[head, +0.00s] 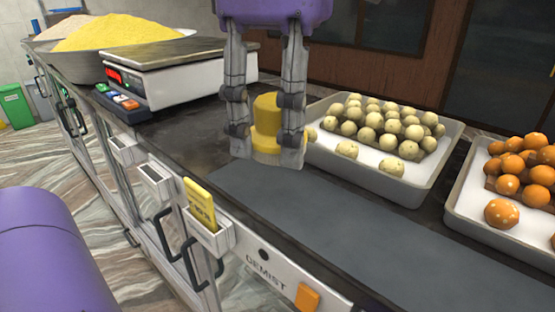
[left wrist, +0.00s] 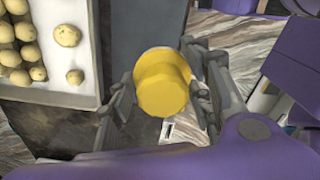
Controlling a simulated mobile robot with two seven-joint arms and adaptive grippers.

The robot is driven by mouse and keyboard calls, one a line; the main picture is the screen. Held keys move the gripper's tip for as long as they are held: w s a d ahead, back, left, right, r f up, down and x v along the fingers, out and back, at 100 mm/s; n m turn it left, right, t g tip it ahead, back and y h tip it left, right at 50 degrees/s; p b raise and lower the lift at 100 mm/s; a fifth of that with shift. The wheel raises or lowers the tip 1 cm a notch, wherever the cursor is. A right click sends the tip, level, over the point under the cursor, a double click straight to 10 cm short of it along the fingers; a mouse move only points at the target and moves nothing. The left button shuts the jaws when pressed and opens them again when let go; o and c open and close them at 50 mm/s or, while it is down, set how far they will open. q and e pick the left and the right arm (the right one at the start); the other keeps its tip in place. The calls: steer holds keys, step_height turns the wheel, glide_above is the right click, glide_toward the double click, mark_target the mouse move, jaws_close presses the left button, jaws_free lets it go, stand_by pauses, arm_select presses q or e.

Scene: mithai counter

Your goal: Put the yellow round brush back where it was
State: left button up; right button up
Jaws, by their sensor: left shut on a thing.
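The yellow round brush (head: 266,114) has a round yellow top and a pale lower part. My left gripper (head: 265,145) points down and is shut on the brush, with one finger on each side. The brush is upright over the dark counter, between the scale and the tray of pale sweets. Whether its underside touches the counter, I cannot tell. In the left wrist view the brush (left wrist: 163,82) shows from its yellow top, between the fingers (left wrist: 160,100). My right gripper is not in view.
White holders (head: 155,182) hang on the counter's front; the nearest holds a yellow flat thing (head: 200,204). A scale (head: 165,72) stands behind left. A tray of pale sweets (head: 375,185) and one of orange sweets (head: 475,232) stand right. A grey mat (head: 350,235) lies clear in front.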

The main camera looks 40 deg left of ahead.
arm_select(q)
glide_above(279, 187)
steer(key=f, duration=0.4)
steer(key=shift+s+d+f, duration=0.1)
steer(key=shift+s+f, duration=0.1)
steer(key=shift+w+f, duration=0.2)
steer(key=shift+f, duration=1.8)
steer(key=o, duration=1.1)
step_height(279, 187, up, 12)
steer(key=shift+r, duration=0.25)
